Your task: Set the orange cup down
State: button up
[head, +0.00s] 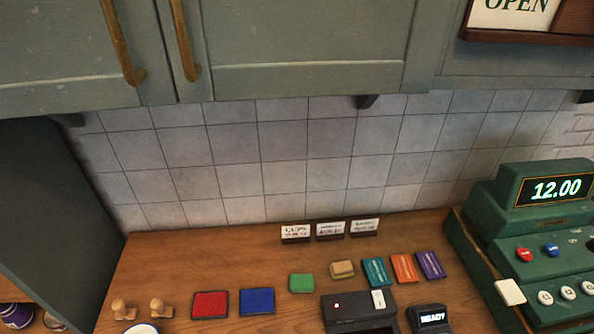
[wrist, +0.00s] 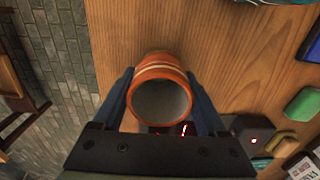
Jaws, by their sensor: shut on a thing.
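The orange cup (wrist: 160,68) shows in the wrist view, with light bands around its side and a grey inside. Its open mouth faces the camera. My gripper (wrist: 162,95) is shut on the cup, with one dark finger on each side of it. The wooden counter (wrist: 230,40) lies behind the cup in this view. I cannot tell whether the cup's base touches the counter. Neither the cup nor my gripper shows in the head view.
In the head view, a green cash register (head: 545,235) stands at the right. A red pad (head: 209,305), a blue pad (head: 257,302) and a dark device (head: 358,312) lie along the front. In the wrist view, the counter's edge runs left of the cup, with brick floor (wrist: 60,60) beyond.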

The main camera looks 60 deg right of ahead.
jog(key=o, duration=1.5)
jog(key=shift+f, duration=0.1)
notch_tip(320, 180, up, 12)
jog(key=w+r+n+t+h, duration=0.3)
jog(key=w+r+n+t, duration=0.45)
jog(key=w+r, duration=0.8)
jog(key=w+a+r+n+t+h, duration=0.1)
jog(key=w+a+r+n+t, duration=0.15)
jog(key=w+r, duration=0.35)
jog(key=w+a+r+n+t, duration=0.1)
jog(key=w+r+n+t, duration=0.25)
jog(key=r, duration=0.45)
jog(key=a+r+n+t, duration=0.3)
jog(key=r, duration=0.5)
jog(key=a+r+n+t, duration=0.2)
jog(key=a+r+n, duration=0.1)
jog(key=r, duration=0.5)
jog(key=s+a+r+n+t+y, duration=0.1)
jog(key=s+a+r+n+t, duration=0.3)
jog(key=r, duration=0.5)
jog(key=s+a+r+n+t+y, duration=0.2)
jog(key=s+a+r+n+t, duration=0.2)
jog(key=r, duration=0.6)
jog(key=shift+s+t+y+b, duration=0.35)
jog(key=shift+s+t, duration=0.1)
jog(key=shift+s, duration=0.75)
jog(key=shift+a+r+n, duration=0.1)
jog(key=shift+n, duration=0.15)
